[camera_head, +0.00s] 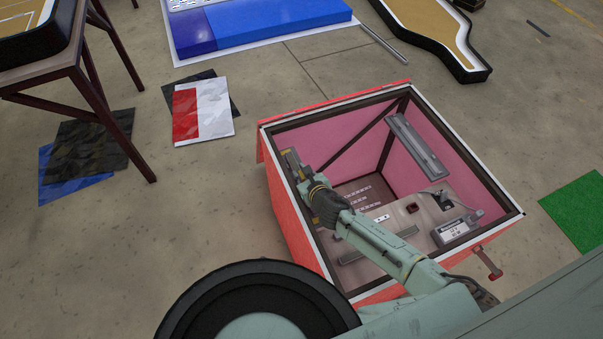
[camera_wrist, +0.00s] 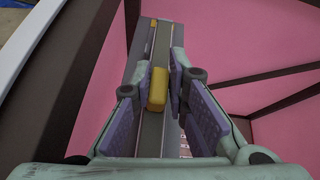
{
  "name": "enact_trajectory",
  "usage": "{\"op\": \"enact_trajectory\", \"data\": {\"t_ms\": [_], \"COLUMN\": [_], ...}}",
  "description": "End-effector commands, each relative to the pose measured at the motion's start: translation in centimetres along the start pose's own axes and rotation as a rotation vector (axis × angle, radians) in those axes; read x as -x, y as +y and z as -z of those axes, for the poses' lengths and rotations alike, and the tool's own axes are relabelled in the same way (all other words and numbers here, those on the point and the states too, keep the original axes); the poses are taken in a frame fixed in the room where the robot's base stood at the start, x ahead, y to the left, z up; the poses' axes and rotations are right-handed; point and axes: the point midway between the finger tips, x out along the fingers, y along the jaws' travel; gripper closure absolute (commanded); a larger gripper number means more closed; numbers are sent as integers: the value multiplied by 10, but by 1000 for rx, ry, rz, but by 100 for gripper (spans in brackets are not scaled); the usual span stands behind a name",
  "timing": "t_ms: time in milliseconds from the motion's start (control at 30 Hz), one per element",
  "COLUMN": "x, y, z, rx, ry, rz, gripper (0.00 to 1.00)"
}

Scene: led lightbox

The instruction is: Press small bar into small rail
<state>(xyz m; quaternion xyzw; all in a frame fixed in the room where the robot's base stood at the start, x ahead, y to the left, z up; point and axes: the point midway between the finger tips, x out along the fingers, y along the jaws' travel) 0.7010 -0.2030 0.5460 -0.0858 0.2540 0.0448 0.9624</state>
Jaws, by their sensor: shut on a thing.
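The small bar (camera_wrist: 162,44) is a narrow grey-brown strip with yellow blocks on it. My gripper (camera_wrist: 160,78) has its purple-padded fingers shut around it near the closer yellow block. The bar lies along the small rail (camera_wrist: 148,140), a grey channel on the left inner wall of the lightbox. I cannot tell whether the bar is fully seated in it. In the head view, my gripper (camera_head: 303,180) reaches to this left wall, and the rail and bar show only as a small grey and yellow piece beyond it.
The open red lightbox (camera_head: 288,215) has pink inner walls and a dark frame. A longer grey rail (camera_head: 417,147) is on its right inner wall. A panel with a labelled power unit (camera_head: 452,230) and other parts lies inside. A red-tipped latch (camera_head: 489,263) sticks out at the front right.

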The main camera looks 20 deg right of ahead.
Motion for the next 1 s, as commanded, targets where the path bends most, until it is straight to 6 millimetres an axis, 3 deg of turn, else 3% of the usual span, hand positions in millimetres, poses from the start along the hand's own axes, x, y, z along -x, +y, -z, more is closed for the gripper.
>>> {"op": "enact_trajectory", "data": {"t_ms": [300, 333, 667, 1000], "x": [-5, -4, -4, -2], "y": [2, 2, 3, 3], "z": [9, 8, 7, 6], "rx": [2, 2, 1, 1], "ry": [2, 2, 0, -1], "rz": [-1, -1, -3, -4], "gripper": [100, 84, 62, 62]}}
